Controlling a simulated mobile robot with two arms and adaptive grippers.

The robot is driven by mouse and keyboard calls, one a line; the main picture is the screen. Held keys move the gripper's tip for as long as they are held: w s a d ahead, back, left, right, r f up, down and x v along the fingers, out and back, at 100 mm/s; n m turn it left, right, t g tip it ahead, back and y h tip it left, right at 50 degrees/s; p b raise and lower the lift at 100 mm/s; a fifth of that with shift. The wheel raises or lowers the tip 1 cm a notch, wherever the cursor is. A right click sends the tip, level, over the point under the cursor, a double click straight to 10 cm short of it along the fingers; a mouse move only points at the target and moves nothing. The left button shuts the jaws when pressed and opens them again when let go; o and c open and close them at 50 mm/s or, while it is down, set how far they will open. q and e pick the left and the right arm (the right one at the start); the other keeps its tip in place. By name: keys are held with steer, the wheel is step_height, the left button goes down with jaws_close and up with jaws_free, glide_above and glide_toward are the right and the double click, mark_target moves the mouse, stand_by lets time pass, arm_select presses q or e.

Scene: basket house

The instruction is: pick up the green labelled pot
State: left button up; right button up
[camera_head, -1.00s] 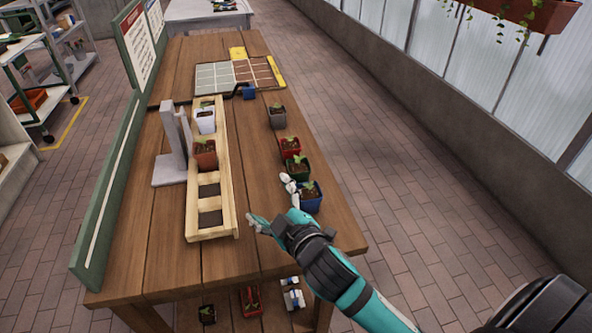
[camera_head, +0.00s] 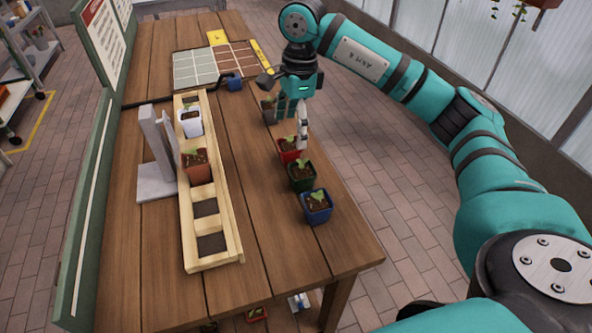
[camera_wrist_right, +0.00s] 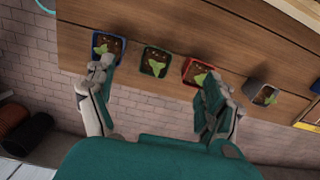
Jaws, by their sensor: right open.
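A dark green pot (camera_head: 301,177) with a seedling stands upright on the right side of the wooden table, between a blue pot and a red pot. I cannot make out a label on it. It also shows in the right wrist view (camera_wrist_right: 154,62), lying ahead of and between the two fingers. My right gripper (camera_head: 292,130) is open and empty. It points down beside and above the red pot, behind the green pot, and appears to be apart from it. My left gripper is not in view.
In the same row stand the blue pot (camera_head: 316,207), the red pot (camera_head: 289,150) and a grey pot (camera_head: 268,110), partly hidden by my gripper. A wooden rack (camera_head: 228,222) holds a white pot (camera_head: 191,122) and a terracotta pot (camera_head: 196,165). The table's front right is clear.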

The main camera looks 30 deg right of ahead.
mark_target(302, 169)
steer(key=shift+h, duration=0.5)
steer(key=f, duration=0.3)
steer(key=d+f+p, duration=0.1)
steer(key=f, duration=0.3)
steer(key=d+f, duration=0.1)
steer(key=f, duration=0.2)
steer(key=shift+s+d+f+p, duration=0.2)
steer(key=shift+s+f+p, duration=0.05)
steer(key=shift+f+p, duration=0.05)
step_height(302, 169, down, 5)
steer(key=shift+a+r+p, duration=0.1)
steer(key=shift+r+p, duration=0.1)
steer(key=shift+p, duration=0.5)
steer(key=shift+f, duration=0.55)
steer(key=c, duration=1.4)
